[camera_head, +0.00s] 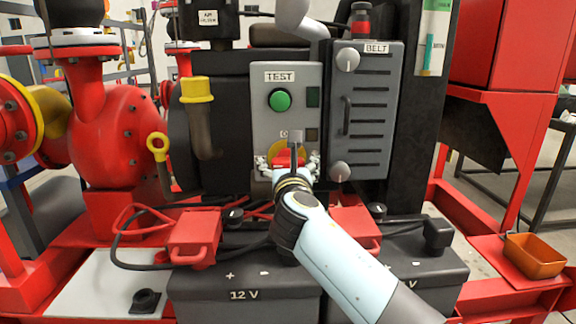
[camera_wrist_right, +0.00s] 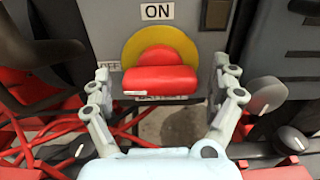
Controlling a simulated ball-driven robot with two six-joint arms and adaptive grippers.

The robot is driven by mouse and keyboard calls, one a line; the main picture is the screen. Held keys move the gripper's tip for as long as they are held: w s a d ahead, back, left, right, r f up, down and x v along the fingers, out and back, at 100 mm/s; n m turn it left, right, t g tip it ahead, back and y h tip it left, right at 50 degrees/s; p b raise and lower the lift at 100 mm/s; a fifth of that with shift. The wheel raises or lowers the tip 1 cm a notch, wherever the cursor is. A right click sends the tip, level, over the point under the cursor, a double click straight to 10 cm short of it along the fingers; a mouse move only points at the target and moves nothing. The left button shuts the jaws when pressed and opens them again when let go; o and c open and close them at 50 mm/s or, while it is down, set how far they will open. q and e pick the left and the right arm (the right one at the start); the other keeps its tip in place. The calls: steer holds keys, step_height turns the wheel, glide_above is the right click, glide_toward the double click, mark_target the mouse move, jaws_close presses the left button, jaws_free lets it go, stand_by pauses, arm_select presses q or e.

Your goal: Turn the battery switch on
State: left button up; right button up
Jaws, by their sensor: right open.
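The battery switch is a red handle (camera_wrist_right: 160,80) on a yellow round plate (camera_wrist_right: 190,50), with an ON label (camera_wrist_right: 157,11) above it and a partly hidden OFF label (camera_wrist_right: 109,65) at its left. In the head view the red handle (camera_head: 288,158) shows low on the grey TEST panel (camera_head: 262,110), partly covered by my arm. My right gripper (camera_wrist_right: 165,92) is open, with one finger at each side of the handle. The handle lies roughly horizontal, its white mark at the left end. I cannot tell whether the fingers touch it. My left gripper is not in view.
A green button (camera_head: 280,100) sits above the switch. The BELT cover (camera_head: 368,115) with grey knobs is close on the right. Black 12 V batteries (camera_head: 243,283) with red terminal covers (camera_head: 194,238) and cables lie below. An orange tray (camera_head: 536,256) is at the far right.

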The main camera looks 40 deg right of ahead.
steer(key=c, duration=1.2)
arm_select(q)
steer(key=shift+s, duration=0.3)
arm_select(e)
steer(key=shift+o, duration=0.2)
